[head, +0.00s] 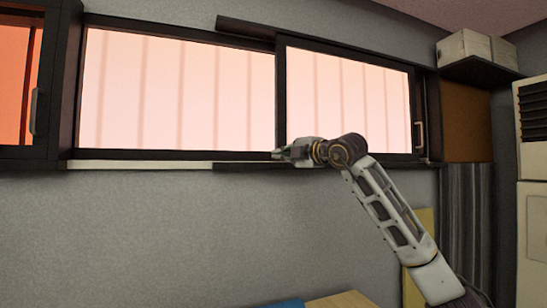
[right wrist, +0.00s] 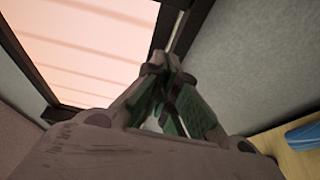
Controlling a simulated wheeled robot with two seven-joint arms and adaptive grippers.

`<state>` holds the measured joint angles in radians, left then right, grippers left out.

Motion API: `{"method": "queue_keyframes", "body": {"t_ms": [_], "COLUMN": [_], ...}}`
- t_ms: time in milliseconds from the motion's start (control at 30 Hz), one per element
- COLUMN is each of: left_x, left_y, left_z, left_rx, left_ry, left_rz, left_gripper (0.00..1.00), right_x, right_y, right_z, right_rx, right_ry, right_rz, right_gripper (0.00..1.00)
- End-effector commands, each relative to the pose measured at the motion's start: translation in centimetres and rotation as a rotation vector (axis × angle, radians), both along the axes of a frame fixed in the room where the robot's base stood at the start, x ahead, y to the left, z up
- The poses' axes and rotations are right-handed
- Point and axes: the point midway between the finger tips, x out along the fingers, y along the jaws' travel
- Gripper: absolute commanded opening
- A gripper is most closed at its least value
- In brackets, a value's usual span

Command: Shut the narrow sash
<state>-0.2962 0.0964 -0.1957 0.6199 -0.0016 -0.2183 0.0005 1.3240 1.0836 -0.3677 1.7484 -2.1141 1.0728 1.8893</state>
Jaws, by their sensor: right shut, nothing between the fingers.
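A dark-framed sliding sash (head: 349,97) with a pale pink pane fills the right part of the wide window, with an upright handle (head: 419,136) on its right stile. A second framed sash with an orange pane (head: 15,85) is cut off at the left edge and has its own handle (head: 34,111). I cannot tell for sure which is the narrow one. My right gripper (head: 278,154) is shut and empty, at the lower left corner of the right sash. In the right wrist view its fingertips (right wrist: 166,62) are close to the dark frame; contact is unclear. My left gripper is out of view.
A wide pane (head: 178,93) lies left of the right sash. A dark rail (head: 240,27) runs above and a sill strip (head: 140,164) below. A shelf with white boxes (head: 478,48) and a white cabinet (head: 532,240) stand right.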

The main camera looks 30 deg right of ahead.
Motion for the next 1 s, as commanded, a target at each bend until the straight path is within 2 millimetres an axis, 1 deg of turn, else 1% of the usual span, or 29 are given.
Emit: {"method": "queue_keyframes", "body": {"t_ms": [133, 367, 567, 833, 1000], "left_x": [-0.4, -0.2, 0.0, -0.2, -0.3], "left_y": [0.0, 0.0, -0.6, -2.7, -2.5], "left_z": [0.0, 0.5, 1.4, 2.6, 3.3], "left_rx": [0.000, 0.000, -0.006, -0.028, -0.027], "left_ry": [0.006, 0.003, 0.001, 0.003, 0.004], "left_rz": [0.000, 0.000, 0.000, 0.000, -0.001], "left_gripper": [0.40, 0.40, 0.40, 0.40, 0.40], "right_x": [0.1, 1.2, 3.2, 6.3, 8.0], "right_y": [0.0, 0.1, 0.3, 0.6, 0.8], "right_z": [0.0, 0.1, 0.2, 0.2, 0.2], "right_rx": [0.000, 0.001, 0.001, 0.002, 0.001], "right_ry": [0.000, 0.001, 0.001, 0.001, 0.000], "right_rz": [0.000, 0.000, 0.001, 0.000, 0.001], "right_gripper": [0.00, 0.00, 0.00, 0.00, 0.00]}}
